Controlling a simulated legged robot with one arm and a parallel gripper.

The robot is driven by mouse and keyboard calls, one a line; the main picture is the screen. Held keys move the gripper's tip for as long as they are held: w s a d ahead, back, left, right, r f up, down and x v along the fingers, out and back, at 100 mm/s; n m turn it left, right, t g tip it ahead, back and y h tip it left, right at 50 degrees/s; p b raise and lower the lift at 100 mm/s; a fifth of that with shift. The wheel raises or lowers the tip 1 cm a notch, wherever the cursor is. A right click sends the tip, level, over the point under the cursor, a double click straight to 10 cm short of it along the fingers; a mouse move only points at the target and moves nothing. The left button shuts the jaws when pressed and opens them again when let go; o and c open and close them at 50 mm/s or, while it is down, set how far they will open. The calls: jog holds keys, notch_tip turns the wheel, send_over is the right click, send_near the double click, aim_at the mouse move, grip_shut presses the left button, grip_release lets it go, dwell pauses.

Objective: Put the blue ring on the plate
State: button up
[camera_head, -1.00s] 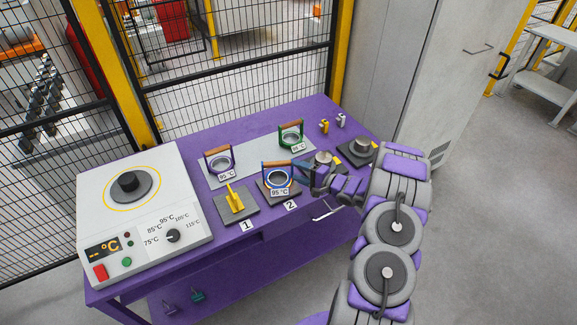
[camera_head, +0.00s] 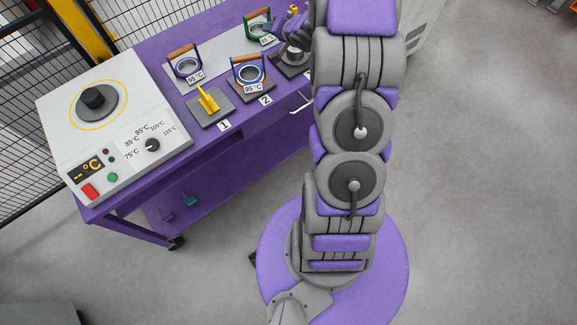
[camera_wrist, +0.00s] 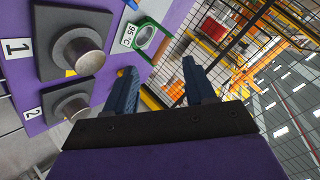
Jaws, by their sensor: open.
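The blue ring (camera_head: 236,75), with a brown handle and a 95 °C tag, sits on a dark square plate (camera_head: 263,87) beside label 2. A heater (camera_head: 60,135) at the left has a round dark plate (camera_head: 113,104) inside a yellow circle, with nothing blue on it. My gripper (camera_head: 291,22) is right of and behind the blue ring, apart from it, over the table's right part and partly hidden by my arm. In the wrist view its jaws (camera_wrist: 160,68) are open and empty. The blue ring is not seen there.
A purple ring (camera_head: 176,68) and a green ring (camera_head: 248,31) stand behind the blue one. A yellow piece (camera_head: 208,100) is on the plate by label 1. The wrist view shows two metal cylinders (camera_wrist: 80,52) (camera_wrist: 72,107) on dark plates. Mesh fencing (camera_head: 40,60) stands behind the table.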

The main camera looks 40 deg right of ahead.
jog(key=s+a+r+n+g+h, duration=0.4)
jog(key=s+a+r, duration=0.3)
jog(key=s+r, duration=0.45)
jog(key=s+a+n+g+y, duration=0.1)
jog(key=s+a+n+g, duration=0.1)
jog(key=s+a, duration=0.4)
jog(key=s+a+r+n+g+y, duration=0.1)
jog(key=s+a+g, duration=0.3)
jog(key=s, duration=1.3)
jog(key=s+a+r+n+g+y, duration=0.1)
jog(key=s+a+n+g+y, duration=0.1)
jog(key=s+a, duration=0.8)
jog(key=shift+s+a+r+n+g, duration=0.25)
jog(key=shift+s+n+g, duration=0.2)
jog(key=shift+s, duration=0.4)
